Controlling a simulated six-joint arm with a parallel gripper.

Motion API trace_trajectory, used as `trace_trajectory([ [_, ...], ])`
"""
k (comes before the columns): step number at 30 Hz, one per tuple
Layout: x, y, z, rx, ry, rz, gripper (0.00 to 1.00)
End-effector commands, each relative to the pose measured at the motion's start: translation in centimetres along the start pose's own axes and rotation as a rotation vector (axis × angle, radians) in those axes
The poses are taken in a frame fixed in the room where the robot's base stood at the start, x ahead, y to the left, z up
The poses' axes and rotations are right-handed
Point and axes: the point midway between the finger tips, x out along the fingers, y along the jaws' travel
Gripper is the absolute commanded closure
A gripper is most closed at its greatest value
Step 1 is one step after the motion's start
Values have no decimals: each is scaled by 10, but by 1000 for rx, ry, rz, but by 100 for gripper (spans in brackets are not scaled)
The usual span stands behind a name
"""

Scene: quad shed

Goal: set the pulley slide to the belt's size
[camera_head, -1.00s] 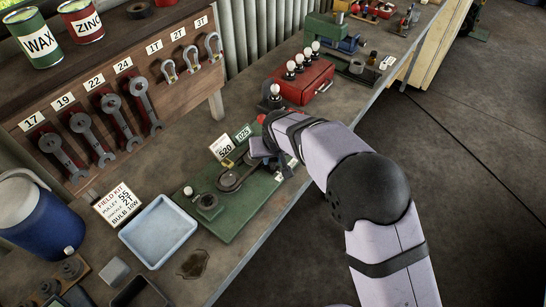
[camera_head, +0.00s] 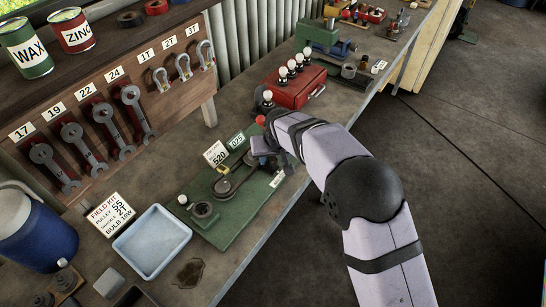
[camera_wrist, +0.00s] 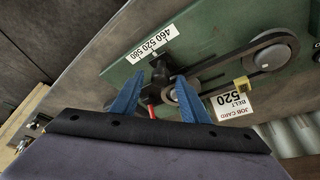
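The green base plate (camera_head: 232,222) of the pulley rig lies on the bench. A dark belt runs round the pulleys (camera_head: 225,187); it also shows in the wrist view, with a large pulley (camera_wrist: 270,55). A job card (camera_head: 215,153) beside it reads belt 520. A scale label (camera_wrist: 152,43) on the plate reads 460, 520, 580. A black knob (camera_wrist: 159,72) stands below the label in the wrist view. My gripper (camera_wrist: 160,80) has its blue fingers apart, with the knob at the gap between their tips; contact is unclear. The slide's pointer is not clear.
A red toolbox (camera_head: 296,88) with white bulbs stands behind the rig. A pale blue tray (camera_head: 152,240) and a field kit card (camera_head: 109,214) lie at the front left. Wrenches hang at the left.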

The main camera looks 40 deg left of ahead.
Motion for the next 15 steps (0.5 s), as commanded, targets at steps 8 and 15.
trace_trajectory([
  [8, -8, 0, 0, 0, 3, -1, 59],
  [15, -35, 0, 0, 0, 3, -1, 59],
])
